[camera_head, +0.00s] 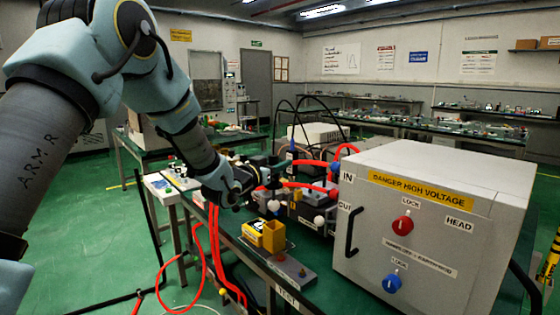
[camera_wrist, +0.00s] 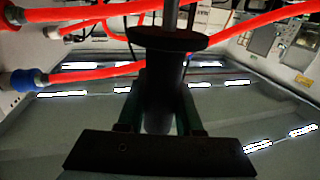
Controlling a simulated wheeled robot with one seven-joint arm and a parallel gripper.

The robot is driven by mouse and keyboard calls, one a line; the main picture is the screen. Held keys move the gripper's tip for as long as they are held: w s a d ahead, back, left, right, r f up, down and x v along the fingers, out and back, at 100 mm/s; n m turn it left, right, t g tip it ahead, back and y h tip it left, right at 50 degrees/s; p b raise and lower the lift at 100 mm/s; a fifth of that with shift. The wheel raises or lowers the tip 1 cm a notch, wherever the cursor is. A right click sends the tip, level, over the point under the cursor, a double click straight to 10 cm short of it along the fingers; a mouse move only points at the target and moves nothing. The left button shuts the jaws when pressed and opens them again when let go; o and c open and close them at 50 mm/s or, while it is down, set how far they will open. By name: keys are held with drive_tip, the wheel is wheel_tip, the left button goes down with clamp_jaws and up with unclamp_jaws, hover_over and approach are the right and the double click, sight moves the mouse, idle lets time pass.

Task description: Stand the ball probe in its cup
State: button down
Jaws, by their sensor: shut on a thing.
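My gripper (camera_wrist: 160,112) is shut on the dark handle of the ball probe (camera_wrist: 166,41) in the wrist view. A wide dark disc sits on the handle, and a grey metal rod runs from it past the top edge. The ball end is out of that view. In the head view my gripper (camera_head: 262,180) is over the bench among red hoses, left of the grey cabinet; the probe is hard to make out there. A yellow open-topped holder (camera_head: 273,238), likely the cup, stands on the bench in front of and below my gripper. The gripper is apart from it.
The large grey high-voltage cabinet (camera_head: 430,230), with red and blue knobs, fills the right. Red hoses (camera_head: 308,187) and dark cables loop behind my gripper. A grey plate with a red button (camera_head: 290,268) lies at the bench's front. Green floor is open at left.

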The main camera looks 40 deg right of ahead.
wheel_tip(320, 180, down, 11)
drive_tip(key=b, duration=0.8)
drive_tip(key=shift+f, duration=0.15)
idle(0.4)
drive_tip(key=c, duration=0.5)
unclamp_jaws()
drive_tip(key=b+v, duration=0.2)
drive_tip(key=v, duration=0.8)
drive_tip(key=shift+a, duration=0.4)
